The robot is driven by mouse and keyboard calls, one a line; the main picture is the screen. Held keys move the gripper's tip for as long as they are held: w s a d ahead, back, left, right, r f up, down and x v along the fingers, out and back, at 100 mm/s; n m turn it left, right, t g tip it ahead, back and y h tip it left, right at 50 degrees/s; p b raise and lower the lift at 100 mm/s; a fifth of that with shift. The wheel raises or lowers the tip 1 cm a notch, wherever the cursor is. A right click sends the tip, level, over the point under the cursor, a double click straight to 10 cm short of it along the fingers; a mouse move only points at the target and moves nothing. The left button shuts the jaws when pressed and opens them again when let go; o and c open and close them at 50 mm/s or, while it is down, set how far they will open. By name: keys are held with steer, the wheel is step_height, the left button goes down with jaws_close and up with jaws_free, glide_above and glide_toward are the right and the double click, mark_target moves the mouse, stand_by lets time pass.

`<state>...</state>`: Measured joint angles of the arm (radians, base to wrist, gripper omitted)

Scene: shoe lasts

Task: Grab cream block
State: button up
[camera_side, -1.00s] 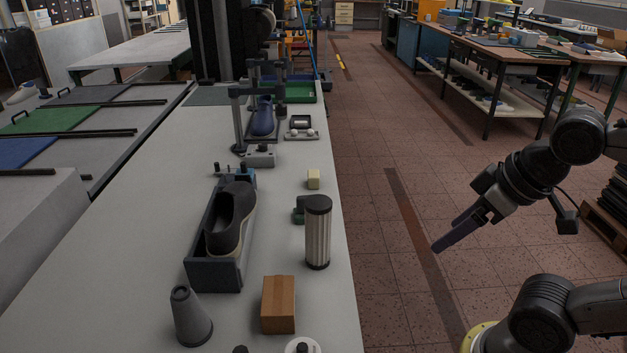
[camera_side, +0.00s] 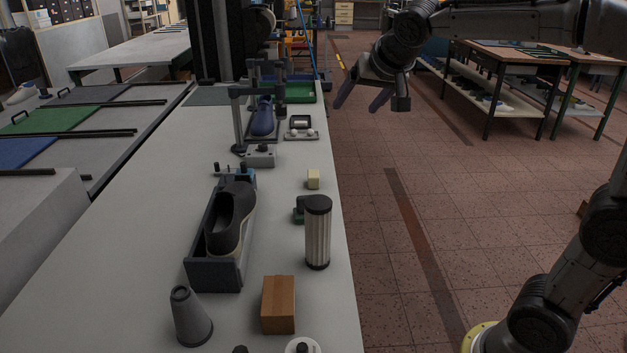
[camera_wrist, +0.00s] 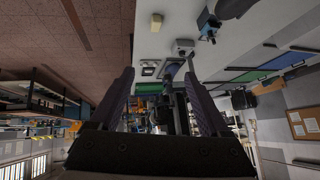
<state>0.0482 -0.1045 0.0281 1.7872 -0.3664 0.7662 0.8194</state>
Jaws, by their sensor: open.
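The cream block (camera_side: 313,179) is a small pale cube standing on the grey table near its right edge in the side view. It also shows near the top of the wrist view (camera_wrist: 156,20), small and partly blurred. My gripper (camera_side: 358,105) is raised, open and empty, up and to the right of the block in the side view, apart from it. In the wrist view its two fingers (camera_wrist: 158,77) are spread wide with nothing held between them.
Just in front of the block stand a dark green item (camera_side: 299,210) and a ribbed cylinder (camera_side: 318,238). A dark shoe (camera_side: 232,215) sits in a tray to the left. A grey device (camera_side: 261,157) and a white-knobbed fixture (camera_side: 301,134) are behind. A brown box (camera_side: 278,305) is nearer.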

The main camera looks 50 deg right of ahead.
steer(key=w+d+f, duration=0.2)
steer(key=w+f, duration=0.1)
steer(key=w, duration=0.5)
steer(key=m+g+h, duration=0.1)
steer(key=g, duration=0.2)
glide_above(313, 174)
steer(key=s+a, duration=0.4)
steer(key=s, duration=0.1)
step_height(313, 174, down, 17)
steer(key=x, duration=0.7)
steer(key=shift+f, duration=0.45)
steer(key=shift+x, duration=2.9)
steer(key=shift+w+a, duration=0.15)
steer(key=shift+c, duration=0.3)
jaws_close()
